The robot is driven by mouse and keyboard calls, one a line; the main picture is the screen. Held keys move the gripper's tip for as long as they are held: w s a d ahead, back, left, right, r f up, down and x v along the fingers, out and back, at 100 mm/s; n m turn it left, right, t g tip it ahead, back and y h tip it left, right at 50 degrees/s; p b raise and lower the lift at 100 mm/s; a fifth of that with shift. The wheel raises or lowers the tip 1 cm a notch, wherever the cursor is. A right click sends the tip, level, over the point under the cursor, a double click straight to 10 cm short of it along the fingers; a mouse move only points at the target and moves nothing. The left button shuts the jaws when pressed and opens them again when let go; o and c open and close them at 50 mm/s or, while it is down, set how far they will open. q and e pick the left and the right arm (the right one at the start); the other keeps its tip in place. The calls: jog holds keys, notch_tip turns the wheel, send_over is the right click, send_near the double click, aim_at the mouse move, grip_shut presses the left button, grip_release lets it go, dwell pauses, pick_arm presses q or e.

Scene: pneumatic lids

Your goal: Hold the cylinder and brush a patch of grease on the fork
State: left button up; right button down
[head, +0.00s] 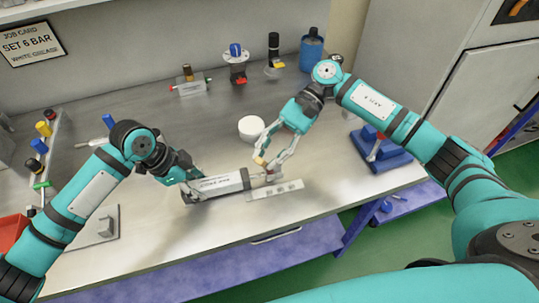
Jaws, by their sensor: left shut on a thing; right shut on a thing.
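The cylinder (218,187), a grey-silver body with dark ends and lettering, lies near the middle front of the bench. My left gripper (193,191) is shut on it near its left end. The fork (272,178) seems to be at the cylinder's right end; it is small and partly hidden by my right gripper. My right gripper (265,162) is shut on a small thin thing with a tan part, probably the brush, just above the fork end. Whether its tip touches the fork, and any grease there, is too small to tell.
A flat metal plate (288,188) lies beside the fork end. A round white pot (251,128) stands behind. A blue vise-like fixture (380,150) is at right. The bench between is clear.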

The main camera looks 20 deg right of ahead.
jog(key=shift+s+f, duration=0.1)
jog(key=shift+s, duration=0.05)
jog(key=shift+s, duration=0.45)
jog(key=shift+s, duration=0.2)
jog(key=shift+s+r, duration=0.2)
jog(key=shift+r, duration=0.05)
jog(key=shift+w, duration=0.1)
jog(key=shift+w+f, duration=0.1)
jog(key=shift+w, duration=0.35)
jog(key=shift+w, duration=0.2)
jog(key=shift+w, duration=0.3)
